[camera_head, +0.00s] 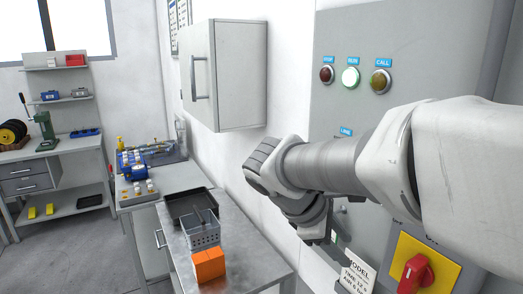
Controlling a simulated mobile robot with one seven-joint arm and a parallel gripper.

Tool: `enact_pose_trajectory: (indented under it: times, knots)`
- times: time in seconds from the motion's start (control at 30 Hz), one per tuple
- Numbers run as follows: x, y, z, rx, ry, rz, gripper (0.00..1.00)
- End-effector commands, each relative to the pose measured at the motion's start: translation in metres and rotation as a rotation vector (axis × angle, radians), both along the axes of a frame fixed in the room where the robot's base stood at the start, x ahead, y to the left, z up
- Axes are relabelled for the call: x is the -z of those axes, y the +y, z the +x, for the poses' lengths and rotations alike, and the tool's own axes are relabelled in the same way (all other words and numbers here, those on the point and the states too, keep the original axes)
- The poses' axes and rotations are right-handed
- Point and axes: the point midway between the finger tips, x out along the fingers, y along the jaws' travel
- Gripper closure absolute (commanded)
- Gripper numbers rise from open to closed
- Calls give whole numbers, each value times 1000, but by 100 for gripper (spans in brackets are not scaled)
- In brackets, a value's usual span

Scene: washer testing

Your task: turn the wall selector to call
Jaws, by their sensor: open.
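The grey wall panel (340,40) carries three labelled lamps: a dark red STOP lamp (327,74), a brightly lit green RUN lamp (350,77) and a dim amber CALL lamp (381,81). A blue LINE label (346,131) shows just above my arm. The selector's knob cannot be made out; my arm covers much of the panel below the lamps. My arm reaches in from the right. My gripper (318,228) hangs below the wrist, close to the panel, partly hidden and dark. It is open; its fingertips and any contact are unclear.
A red rotary handle on a yellow plate (441,277) is at lower right. A white MODEL card (356,274) is nearby. A wall cabinet (240,75) hangs left of the panel. Below, a metal bench (260,262) holds a black tray, a grey basket and an orange block. Floor at left is clear.

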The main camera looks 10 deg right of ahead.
Motion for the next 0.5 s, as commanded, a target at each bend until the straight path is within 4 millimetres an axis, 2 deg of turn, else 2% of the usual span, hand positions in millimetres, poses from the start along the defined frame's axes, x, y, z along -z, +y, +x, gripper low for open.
enact_pose_trajectory:
  times: [0.03, 0.23, 0.4, 0.5]
  knots:
    - [-4, 3, 15, -61, 47, -86, 54]
    - [-33, 21, 69, -271, 210, -442, 54]
    - [-61, 56, 109, -395, 316, -740, 54]
    - [-75, 78, 124, -437, 353, -878, 54]
